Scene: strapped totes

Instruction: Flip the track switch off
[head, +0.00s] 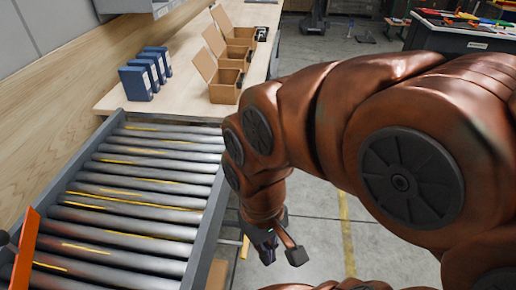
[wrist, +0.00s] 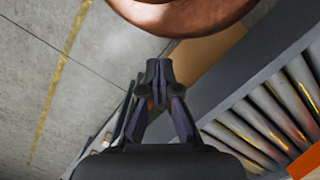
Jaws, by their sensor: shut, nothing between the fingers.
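The roller track (head: 140,190), grey rollers in a dark frame, fills the lower left of the head view. It also shows at the right of the wrist view (wrist: 262,130). I cannot make out a track switch for certain in either view. My gripper (head: 281,256) hangs just right of the track's right side rail, above the floor. In the wrist view my gripper's dark fingers (wrist: 157,78) come together at the tips, shut with nothing between them.
An orange bar (head: 24,252) crosses the track's near left side. Beyond the track, a wooden bench (head: 180,98) holds blue binders (head: 137,83) and open cardboard boxes (head: 224,91). A dark table (head: 455,42) stands at the back right. Concrete floor lies right of the track.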

